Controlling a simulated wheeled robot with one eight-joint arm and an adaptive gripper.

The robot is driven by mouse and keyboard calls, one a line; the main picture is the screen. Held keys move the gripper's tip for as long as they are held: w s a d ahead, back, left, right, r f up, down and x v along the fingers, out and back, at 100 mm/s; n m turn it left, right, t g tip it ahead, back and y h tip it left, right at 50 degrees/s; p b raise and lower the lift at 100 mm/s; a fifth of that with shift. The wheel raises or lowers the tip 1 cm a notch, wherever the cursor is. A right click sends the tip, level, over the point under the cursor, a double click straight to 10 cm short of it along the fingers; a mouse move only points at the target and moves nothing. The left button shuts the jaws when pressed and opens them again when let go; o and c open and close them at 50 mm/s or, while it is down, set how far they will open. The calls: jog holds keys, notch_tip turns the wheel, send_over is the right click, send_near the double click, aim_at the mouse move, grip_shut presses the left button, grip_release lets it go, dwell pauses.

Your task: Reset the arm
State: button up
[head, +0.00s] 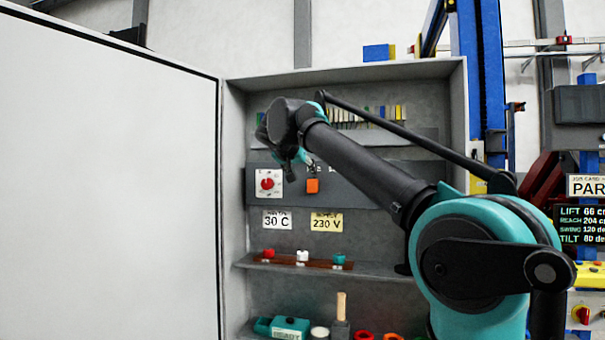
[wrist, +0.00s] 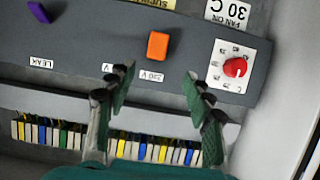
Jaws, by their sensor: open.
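My gripper (head: 300,158) is in front of the upper part of the open grey cabinet (head: 234,210). In the wrist view, which shows the panel upside down, its two green-padded fingers (wrist: 157,74) are spread with nothing between them. The orange switch (wrist: 158,45) shows beyond the fingertips, between their lines; it also shows in the head view (head: 312,186), just below my gripper. I cannot tell how far the fingertips are from the panel. A red dial (wrist: 235,66) on a white plate is to one side, and a purple switch (wrist: 38,11) is on the other.
A row of coloured terminals (wrist: 90,138) runs above the switch panel. Below, a shelf (head: 370,268) holds red, white and teal knobs. The cabinet's bottom holds a teal device (head: 290,328) and a wooden-handled tool (head: 341,308). The white door (head: 110,180) stands open at left.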

jog(key=s+d+f+g, duration=0.25)
jog(key=d+f, duration=0.25)
jog(key=f, duration=0.7)
jog(key=s+d+f+n+g, duration=0.1)
jog(key=s+d+f, duration=0.3)
jog(key=f, duration=0.8)
jog(key=s+d+f+g, duration=0.25)
jog(key=d+f, duration=0.25)
jog(key=f, duration=0.8)
jog(key=s+d+f+n+g+y, duration=0.1)
jog(key=s+f+y, duration=0.3)
jog(key=s+f, duration=2)
notch_tip(320, 180, down, 3)
jog(key=shift+s+d+r+n+g, duration=0.1)
jog(key=shift+s+d+n+g, duration=0.2)
jog(key=shift+n+g, duration=0.5)
